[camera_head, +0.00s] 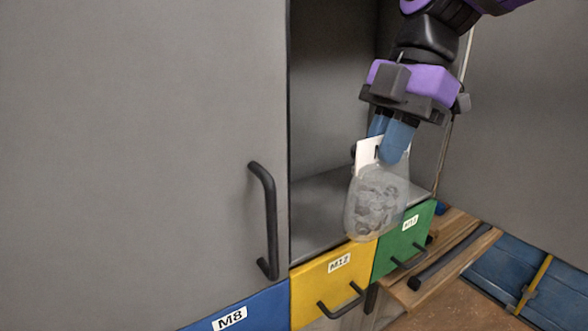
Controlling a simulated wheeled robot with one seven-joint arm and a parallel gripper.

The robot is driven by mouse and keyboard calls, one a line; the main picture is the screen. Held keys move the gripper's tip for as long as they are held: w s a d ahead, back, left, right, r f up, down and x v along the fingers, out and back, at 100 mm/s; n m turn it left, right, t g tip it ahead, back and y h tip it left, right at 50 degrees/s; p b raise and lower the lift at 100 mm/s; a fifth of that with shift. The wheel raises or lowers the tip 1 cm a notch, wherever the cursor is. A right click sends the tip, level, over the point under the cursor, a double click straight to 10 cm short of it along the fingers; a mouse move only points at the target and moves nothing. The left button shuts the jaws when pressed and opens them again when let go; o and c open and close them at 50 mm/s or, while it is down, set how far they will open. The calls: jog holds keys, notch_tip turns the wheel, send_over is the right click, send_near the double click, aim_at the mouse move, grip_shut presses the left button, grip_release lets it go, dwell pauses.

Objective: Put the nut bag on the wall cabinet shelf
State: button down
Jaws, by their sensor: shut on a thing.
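The nut bag (376,203) is a clear bag of grey nuts with a white header card at its top. My gripper (389,148) has its blue fingertips shut on the header card, and the bag hangs below. The bag is in front of the open part of the grey wall cabinet, at the shelf's front edge. The cabinet shelf (318,210) is a bare grey surface to the left of the bag. I cannot tell whether the bag touches the shelf or the drawer fronts. My gripper and the bag hide the shelf's right part.
A closed grey door (140,140) with a black handle (267,220) covers the cabinet's left side. Below are a blue drawer (250,312), a yellow drawer (325,285) and a green drawer (398,243) with handles. A wooden surface (455,255) and blue panels (530,282) lie at lower right.

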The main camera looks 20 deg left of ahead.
jog(key=w+a, duration=1)
jog(key=a, duration=0.2)
notch_tip(320, 180, down, 7)
jog(key=shift+w+a, duration=0.15)
jog(key=shift+w, duration=0.1)
jog(key=shift+f, duration=0.1)
jog(key=c, duration=1.2)
grip_release()
jog(key=v, duration=0.7)
jog(key=shift+r, duration=0.35)
